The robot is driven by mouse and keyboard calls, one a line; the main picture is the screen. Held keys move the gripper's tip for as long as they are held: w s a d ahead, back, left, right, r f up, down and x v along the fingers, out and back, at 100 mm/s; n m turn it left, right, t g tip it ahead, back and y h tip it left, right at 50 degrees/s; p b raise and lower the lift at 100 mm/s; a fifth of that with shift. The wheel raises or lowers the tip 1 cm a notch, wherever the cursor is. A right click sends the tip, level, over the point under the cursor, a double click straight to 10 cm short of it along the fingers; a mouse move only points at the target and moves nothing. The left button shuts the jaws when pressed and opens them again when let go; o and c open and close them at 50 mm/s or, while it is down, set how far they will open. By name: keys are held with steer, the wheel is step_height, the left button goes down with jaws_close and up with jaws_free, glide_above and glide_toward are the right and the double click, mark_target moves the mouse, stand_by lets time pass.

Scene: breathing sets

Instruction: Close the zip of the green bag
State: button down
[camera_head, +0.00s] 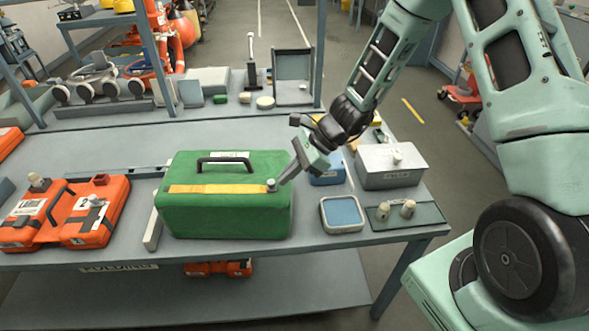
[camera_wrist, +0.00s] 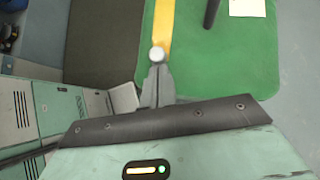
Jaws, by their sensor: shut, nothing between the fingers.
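The green bag (camera_head: 225,215) stands on the grey table with its black handle (camera_head: 226,161) upright on top. A yellow zip strip (camera_head: 215,188) runs along its top face. A small pale round zip pull (camera_head: 271,185) sits at the strip's right end. My gripper (camera_head: 281,182) is shut and empty, with its fingertips right beside the pull. In the wrist view the pull (camera_wrist: 157,54) lies just past the closed fingertips (camera_wrist: 157,68), with the strip (camera_wrist: 164,25) running on beyond it. I cannot tell whether the fingertips touch the pull.
Orange cases (camera_head: 98,212) lie left of the bag. A blue-topped tray (camera_head: 342,214), a grey box (camera_head: 390,166) and a dark mat with small knobs (camera_head: 425,214) lie to its right. Equipment lines the back. A narrow strip of table is clear in front.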

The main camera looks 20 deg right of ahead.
steer(key=w+a, duration=0.3)
steer(key=a, duration=0.5)
steer(key=w+a+p, duration=0.1)
steer(key=w+a, duration=0.3)
steer(key=a, duration=0.4)
steer(key=w+a+p, duration=0.1)
steer(key=w+a, duration=0.2)
steer(key=a, duration=0.5)
steer(key=shift+w+a, duration=0.2)
steer(key=shift+w, duration=0.15)
